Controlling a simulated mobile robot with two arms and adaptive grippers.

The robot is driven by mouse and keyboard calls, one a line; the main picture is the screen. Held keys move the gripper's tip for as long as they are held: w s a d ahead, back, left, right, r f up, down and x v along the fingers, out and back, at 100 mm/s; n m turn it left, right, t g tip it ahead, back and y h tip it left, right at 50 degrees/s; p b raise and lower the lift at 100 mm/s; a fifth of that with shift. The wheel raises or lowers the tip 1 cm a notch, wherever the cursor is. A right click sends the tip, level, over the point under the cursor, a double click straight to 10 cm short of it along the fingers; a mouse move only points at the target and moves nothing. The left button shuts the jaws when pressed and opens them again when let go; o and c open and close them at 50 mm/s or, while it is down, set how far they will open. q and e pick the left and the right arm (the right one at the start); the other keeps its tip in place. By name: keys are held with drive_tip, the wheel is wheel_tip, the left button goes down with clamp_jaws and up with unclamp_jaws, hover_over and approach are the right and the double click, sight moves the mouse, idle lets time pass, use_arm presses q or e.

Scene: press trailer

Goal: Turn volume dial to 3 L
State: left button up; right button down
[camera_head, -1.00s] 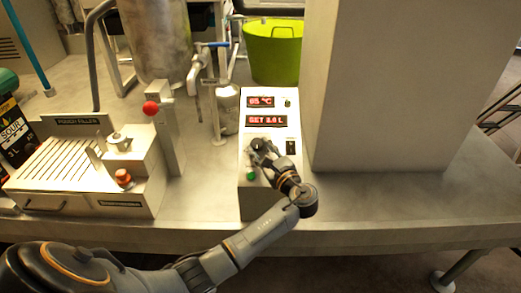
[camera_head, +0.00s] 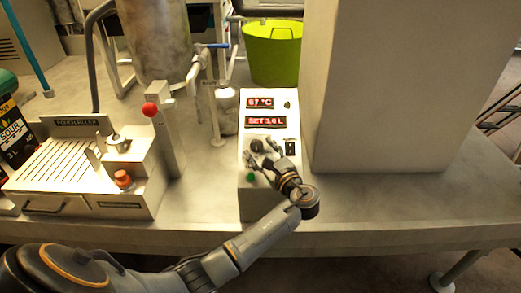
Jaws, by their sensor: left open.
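A white control box (camera_head: 253,206) stands on the grey bench, with two red displays on its sloped face. The upper display (camera_head: 261,102) reads about 67 °C. The lower display (camera_head: 266,122) appears to read SET 3.0 L. The dark round volume dial (camera_head: 257,145) is below the lower display. My left gripper (camera_head: 259,153) is open just in front of the dial, with its fingers apart; whether a finger touches it I cannot tell. My right gripper is out of view.
A green button (camera_head: 250,177) and a black switch (camera_head: 290,147) sit close to the gripper on the box. A large pale column (camera_head: 400,90) rises right. Bare bench lies in front of it.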

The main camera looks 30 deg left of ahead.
use_arm(q)
drive_tip(key=v, duration=1.1)
drive_tip(key=shift+d, duration=0.3)
drive_tip(key=shift+s, duration=0.15)
